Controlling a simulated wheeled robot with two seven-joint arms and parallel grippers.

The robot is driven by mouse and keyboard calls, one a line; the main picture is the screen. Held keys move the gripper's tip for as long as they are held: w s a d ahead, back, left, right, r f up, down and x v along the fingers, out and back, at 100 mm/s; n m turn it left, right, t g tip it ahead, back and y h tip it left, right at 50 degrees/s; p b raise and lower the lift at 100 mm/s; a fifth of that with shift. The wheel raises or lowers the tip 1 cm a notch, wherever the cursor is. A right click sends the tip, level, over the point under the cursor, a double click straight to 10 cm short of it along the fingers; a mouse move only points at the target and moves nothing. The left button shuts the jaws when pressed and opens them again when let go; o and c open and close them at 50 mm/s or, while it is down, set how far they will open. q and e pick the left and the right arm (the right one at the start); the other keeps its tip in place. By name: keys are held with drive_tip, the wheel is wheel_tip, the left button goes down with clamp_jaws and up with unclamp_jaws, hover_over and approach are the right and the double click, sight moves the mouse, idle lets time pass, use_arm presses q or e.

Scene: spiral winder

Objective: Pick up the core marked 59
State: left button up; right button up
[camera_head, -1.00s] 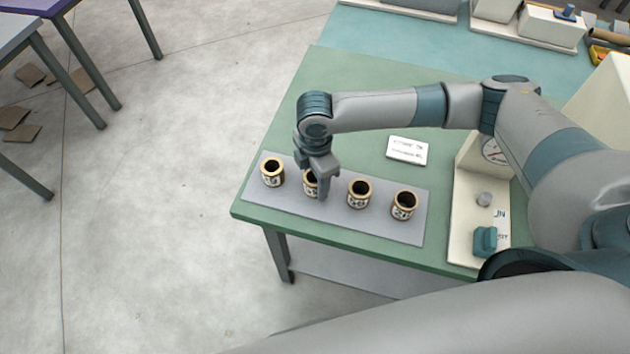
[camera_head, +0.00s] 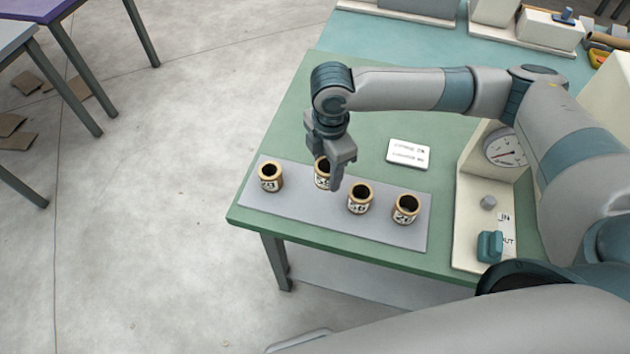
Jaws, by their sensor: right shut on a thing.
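Several short tan cores with dark open tops and white number labels are at the grey mat (camera_head: 300,208). My right gripper (camera_head: 331,178) is shut on the second core from the left (camera_head: 322,178), which looks raised a little off the mat. The fingers cover part of its label, so I cannot read its number surely. The leftmost core (camera_head: 270,178), the third core (camera_head: 359,199) and the rightmost core (camera_head: 405,210) stand upright on the mat. Their labels are too small to read surely. My left gripper is not in view.
The mat lies on a green table (camera_head: 385,118). A white card (camera_head: 408,153) lies behind the cores. A cream machine with a dial (camera_head: 505,150), a grey knob (camera_head: 488,202) and a teal switch (camera_head: 489,246) stands at the right. The table's front edge is close to the mat.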

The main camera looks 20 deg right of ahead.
drive_tip(key=s+d+r+b, duration=0.2)
drive_tip(key=d+r, duration=0.3)
drive_tip(key=d, duration=0.3)
drive_tip(key=shift+s+d+r, duration=0.15)
drive_tip(key=shift+s+d, duration=0.05)
drive_tip(key=shift+d, duration=0.05)
